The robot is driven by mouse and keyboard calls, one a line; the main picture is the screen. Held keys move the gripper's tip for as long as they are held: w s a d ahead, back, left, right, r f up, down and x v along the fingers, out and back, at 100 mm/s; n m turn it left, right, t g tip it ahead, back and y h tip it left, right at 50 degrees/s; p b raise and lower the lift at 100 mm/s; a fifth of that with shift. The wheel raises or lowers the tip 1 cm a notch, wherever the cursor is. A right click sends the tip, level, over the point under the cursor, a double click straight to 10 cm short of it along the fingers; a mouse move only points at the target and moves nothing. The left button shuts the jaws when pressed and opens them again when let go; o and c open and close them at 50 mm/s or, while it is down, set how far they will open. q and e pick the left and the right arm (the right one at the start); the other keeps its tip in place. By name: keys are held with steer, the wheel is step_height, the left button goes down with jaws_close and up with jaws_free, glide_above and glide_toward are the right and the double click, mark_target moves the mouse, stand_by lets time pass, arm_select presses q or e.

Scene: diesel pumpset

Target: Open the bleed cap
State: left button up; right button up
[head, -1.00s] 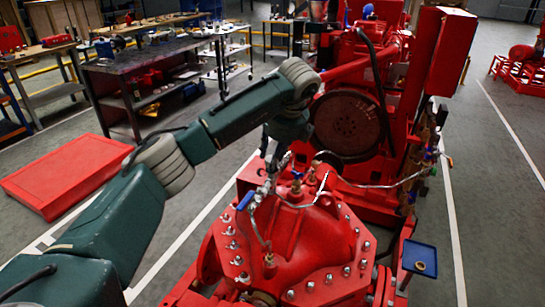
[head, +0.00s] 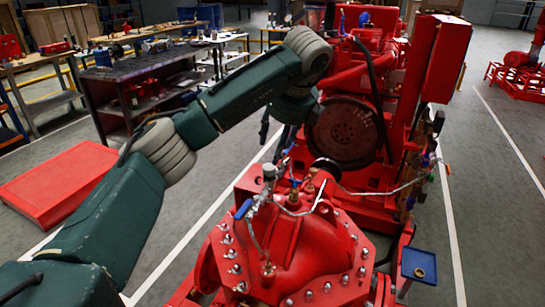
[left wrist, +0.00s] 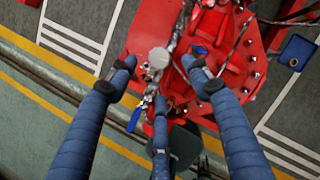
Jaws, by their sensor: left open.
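My left gripper (head: 278,140) hangs above the red pump casing (head: 305,240), partly hidden by its own wrist in the head view. In the left wrist view its three blue fingers (left wrist: 160,74) are spread open and empty. A round grey cap-like top (left wrist: 158,58) lies in the gap between the fingertips, apparently below them. It looks like the silver fitting top (head: 269,172) on the pipework in the head view; I cannot tell for sure that this is the bleed cap. A blue valve lever (head: 243,209) sits beside it, also seen in the left wrist view (left wrist: 134,120).
Brass fittings (head: 310,182) and a thin bent pipe (head: 375,192) stand close to the silver fitting. The engine flywheel (head: 345,130) is behind. A small blue tray (head: 419,265) is at right, and a red plinth (head: 60,180) is on the floor at left.

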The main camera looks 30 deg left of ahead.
arm_select(q)
steer(key=v, duration=0.4)
steer(key=shift+a, duration=0.1)
stand_by(0.4)
